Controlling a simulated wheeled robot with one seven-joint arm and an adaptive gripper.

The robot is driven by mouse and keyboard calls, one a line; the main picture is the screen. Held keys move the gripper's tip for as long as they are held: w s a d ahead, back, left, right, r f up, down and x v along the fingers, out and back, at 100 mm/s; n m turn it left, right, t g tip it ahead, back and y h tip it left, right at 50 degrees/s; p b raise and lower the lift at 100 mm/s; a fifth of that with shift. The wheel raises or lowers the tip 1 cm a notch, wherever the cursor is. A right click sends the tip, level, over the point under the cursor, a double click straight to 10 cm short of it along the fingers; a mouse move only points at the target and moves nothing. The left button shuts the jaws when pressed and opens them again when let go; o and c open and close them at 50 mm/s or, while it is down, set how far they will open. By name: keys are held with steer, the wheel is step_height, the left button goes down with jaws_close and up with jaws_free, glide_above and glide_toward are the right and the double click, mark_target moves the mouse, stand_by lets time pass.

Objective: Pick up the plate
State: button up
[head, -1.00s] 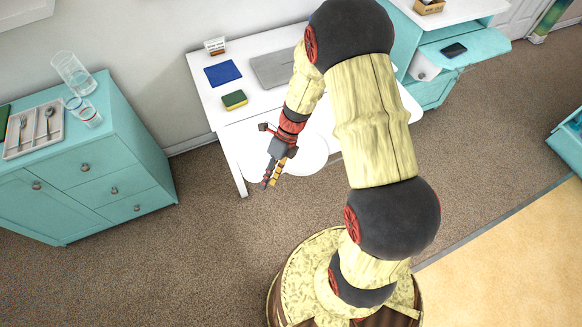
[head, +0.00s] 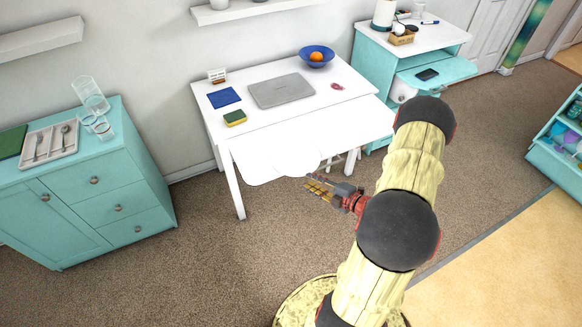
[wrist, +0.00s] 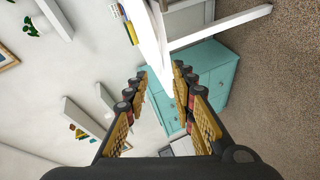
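I cannot make out a plate for certain. A white rounded shape (head: 298,160) shows at the front edge of the white desk (head: 330,118) in the head view. It may be a plate or part of a white chair; white on white hides its outline. My gripper (head: 318,190) is in front of the desk, just below and right of that shape in the picture, apparently apart from it. In the wrist view my gripper (wrist: 160,78) has its fingers apart with nothing held between them.
A teal cabinet (head: 118,190) stands left with glasses and a cutlery tray (head: 50,142). Carpet is clear in front.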

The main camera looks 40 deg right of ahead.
mark_target(298, 175)
steer(key=shift+b+x, duration=1.6)
steer(key=shift+x, duration=2.25)
steer(key=shift+a, duration=0.1)
steer(key=shift+c, duration=1.3)
steer(key=c, duration=0.4)
jaws_close()
